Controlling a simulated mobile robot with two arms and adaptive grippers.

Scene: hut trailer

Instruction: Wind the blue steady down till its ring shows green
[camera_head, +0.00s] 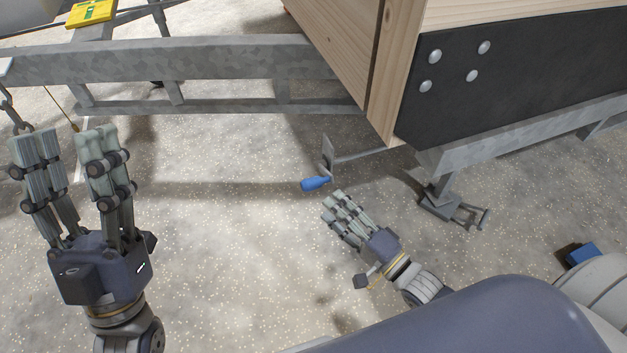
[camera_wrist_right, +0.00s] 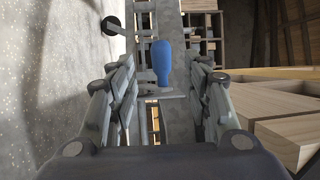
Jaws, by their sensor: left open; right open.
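A blue crank grip (camera_head: 314,184) sticks out to the left from a grey crank plate (camera_head: 327,157), whose rod runs right under the trailer corner. In the right wrist view the blue grip (camera_wrist_right: 162,60) stands upright between the finger lines. My right gripper (camera_head: 338,214) is open just below and right of the grip, and its fingers (camera_wrist_right: 163,92) are spread to either side of it, not closed on it. My left gripper (camera_head: 68,145) is open and empty at the far left. No coloured ring is visible.
A grey jack leg with a foot (camera_head: 440,205) stands under the trailer's corner. The wooden hut wall (camera_head: 345,45) and grey chassis rail (camera_head: 200,65) are above the crank. A blue object (camera_head: 582,255) lies at right. The speckled floor between my grippers is clear.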

